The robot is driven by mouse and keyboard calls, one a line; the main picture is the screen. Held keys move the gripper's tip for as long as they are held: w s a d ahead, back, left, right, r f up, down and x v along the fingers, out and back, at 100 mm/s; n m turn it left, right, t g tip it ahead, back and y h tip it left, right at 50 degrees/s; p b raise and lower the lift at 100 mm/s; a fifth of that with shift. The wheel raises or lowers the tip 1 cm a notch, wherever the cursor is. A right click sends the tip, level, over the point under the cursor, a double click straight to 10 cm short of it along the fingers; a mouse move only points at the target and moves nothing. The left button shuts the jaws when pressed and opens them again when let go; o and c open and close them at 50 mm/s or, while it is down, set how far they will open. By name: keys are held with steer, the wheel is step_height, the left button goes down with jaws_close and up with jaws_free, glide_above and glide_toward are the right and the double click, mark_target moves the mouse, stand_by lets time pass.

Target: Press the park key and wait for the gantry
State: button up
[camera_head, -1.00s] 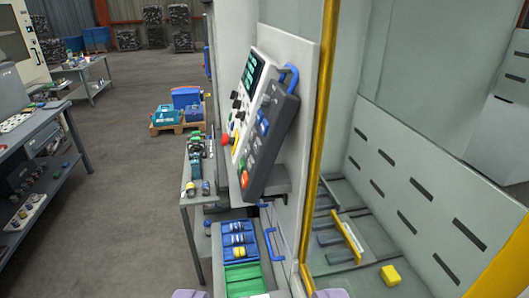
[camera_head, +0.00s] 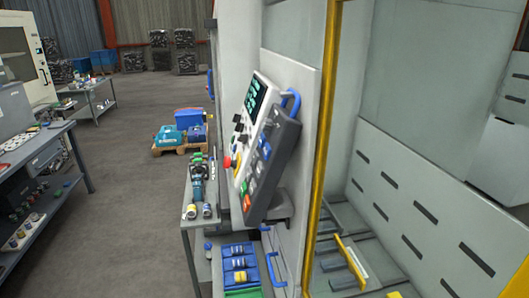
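A dark grey key panel (camera_head: 275,160) is mounted on the pale machine front, seen at a steep angle. It carries a column of coloured keys, with a red-orange key (camera_head: 247,202) at its lower end and blue keys (camera_head: 264,151) above. Which one is the park key I cannot read. Behind it is a white control panel (camera_head: 239,143) with a dark screen (camera_head: 258,97) showing green blocks. The gantry cannot be made out. My gripper is out of the picture, so its opening and anything in it are hidden.
A yellow-edged frame (camera_head: 322,150) borders the machine's enclosure at right. A narrow bench (camera_head: 203,222) with tools stands left of the panel, and a blue bin tray (camera_head: 240,261) sits below it. Grey floor (camera_head: 130,220) is open at left, up to a workbench (camera_head: 40,137).

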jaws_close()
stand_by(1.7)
